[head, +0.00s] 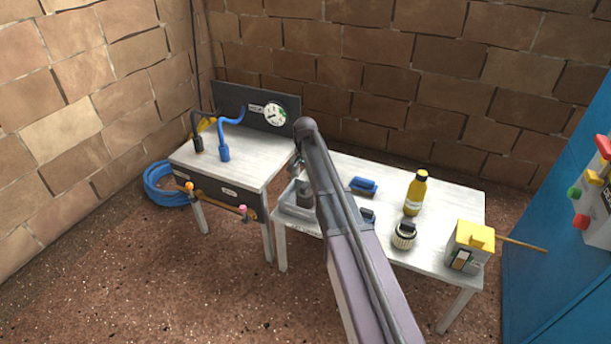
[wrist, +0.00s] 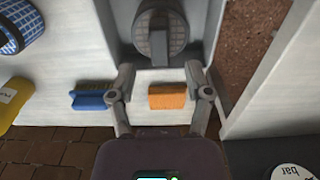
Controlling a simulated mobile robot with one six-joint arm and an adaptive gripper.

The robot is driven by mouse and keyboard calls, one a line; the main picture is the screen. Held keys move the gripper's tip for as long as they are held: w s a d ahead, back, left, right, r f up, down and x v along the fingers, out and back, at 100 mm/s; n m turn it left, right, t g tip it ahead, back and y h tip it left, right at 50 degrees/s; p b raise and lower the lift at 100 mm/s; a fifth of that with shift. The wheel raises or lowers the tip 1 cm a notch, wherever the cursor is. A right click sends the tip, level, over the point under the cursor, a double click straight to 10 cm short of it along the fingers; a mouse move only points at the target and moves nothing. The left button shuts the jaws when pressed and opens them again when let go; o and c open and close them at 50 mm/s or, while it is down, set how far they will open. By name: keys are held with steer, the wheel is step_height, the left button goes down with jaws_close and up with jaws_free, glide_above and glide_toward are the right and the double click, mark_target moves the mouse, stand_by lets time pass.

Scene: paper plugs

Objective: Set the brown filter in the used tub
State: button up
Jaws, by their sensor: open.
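A round grey-brown filter (wrist: 160,32) with a bar across its face lies inside a grey tub (wrist: 207,30) at the top of the wrist view. I take it for the brown filter; its colour looks dull. In the head view the tub (head: 298,211) stands at the left end of the white table, with a dark grey-brown shape (head: 304,193) in it. My gripper (wrist: 160,78) is open and empty. Its fingers are apart, at the tub's near edge in the wrist view, not touching the filter as far as I see. My arm hides part of the tub in the head view.
An orange block (wrist: 167,96) and a blue brush (wrist: 92,96) lie beside the tub. A blue mesh filter (wrist: 20,28) is farther left. A yellow bottle (head: 415,194), a ribbed round container (head: 404,235) and a yellow-topped box (head: 470,246) stand on the table (head: 450,203).

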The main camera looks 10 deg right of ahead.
step_height(320, 180, up, 8)
steer(key=p, duration=0.7)
steer(key=shift+f, duration=0.2)
stand_by(0.5)
steer(key=s+n, duration=0.7)
steer(key=s, duration=2.2)
steer(key=shift+c, duration=0.6)
steer(key=shift+d, duration=0.15)
